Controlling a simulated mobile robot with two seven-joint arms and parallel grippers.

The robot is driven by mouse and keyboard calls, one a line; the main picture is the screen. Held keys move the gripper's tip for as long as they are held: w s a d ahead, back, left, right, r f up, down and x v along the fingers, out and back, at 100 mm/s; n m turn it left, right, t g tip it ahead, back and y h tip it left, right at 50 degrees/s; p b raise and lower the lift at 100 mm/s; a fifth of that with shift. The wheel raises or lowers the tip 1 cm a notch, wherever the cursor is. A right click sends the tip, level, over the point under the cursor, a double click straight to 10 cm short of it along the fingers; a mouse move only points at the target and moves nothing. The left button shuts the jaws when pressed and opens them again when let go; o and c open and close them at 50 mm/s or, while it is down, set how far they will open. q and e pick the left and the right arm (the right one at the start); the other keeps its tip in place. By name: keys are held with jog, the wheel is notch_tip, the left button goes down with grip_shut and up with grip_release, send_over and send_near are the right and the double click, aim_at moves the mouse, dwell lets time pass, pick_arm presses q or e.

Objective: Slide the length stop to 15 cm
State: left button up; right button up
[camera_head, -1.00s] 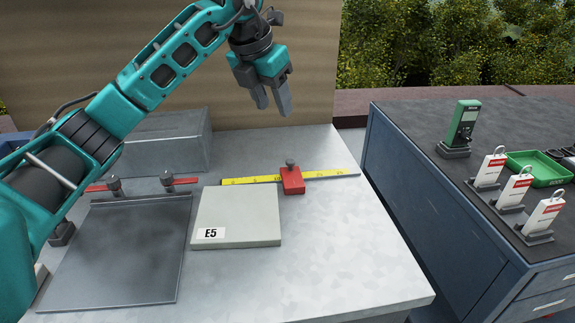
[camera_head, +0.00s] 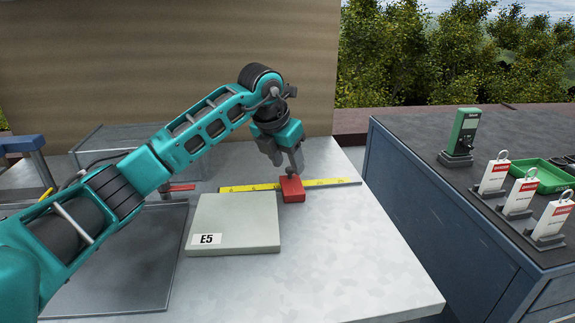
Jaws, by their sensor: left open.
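The length stop is a red block (camera_head: 292,190) on the yellow ruler (camera_head: 326,183), at the back of the metal table. The ruler's markings are too small to read with certainty. My left gripper (camera_head: 285,168) is open, pointing down, directly above and behind the red stop. Its fingers hide the stop's dark knob; I cannot tell whether they touch it. My right gripper is not in view.
A pale block labelled E5 (camera_head: 232,222) lies just in front of the ruler. A dark flat plate (camera_head: 120,265) is left of it. A blue cabinet (camera_head: 440,200) on the right holds white danger tags (camera_head: 520,195), a green tray (camera_head: 540,174) and a green meter (camera_head: 462,133).

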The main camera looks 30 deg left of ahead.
pick_arm(q)
jog(key=shift+w+f, duration=0.15)
jog(key=shift+f, duration=0.35)
grip_shut()
dwell(0.3)
